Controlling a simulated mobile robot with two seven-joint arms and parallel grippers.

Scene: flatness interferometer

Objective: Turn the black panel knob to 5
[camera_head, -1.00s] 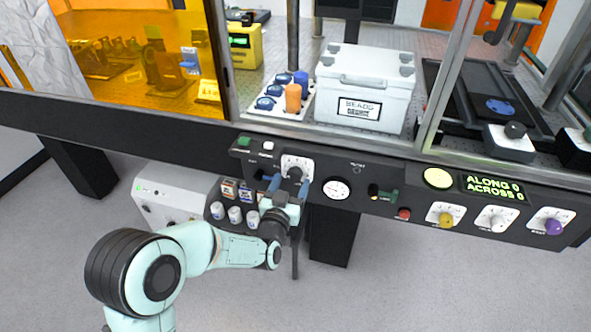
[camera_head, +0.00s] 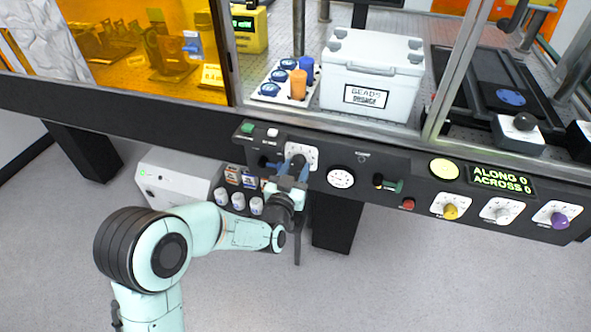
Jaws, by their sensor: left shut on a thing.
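The black panel knob (camera_head: 298,160) sits on a white dial plate (camera_head: 311,154) at the left part of the dark front panel. My left gripper (camera_head: 293,170) is at this knob, its blue fingers on either side of it and shut on it. The gripper and wrist hide the lower left of the dial, and its numbers are too small to read. My right gripper is not in view.
The display (camera_head: 501,180) reads "ALONG 0 ACROSS 0". A shelf of small jars (camera_head: 238,201) is close to my left wrist.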

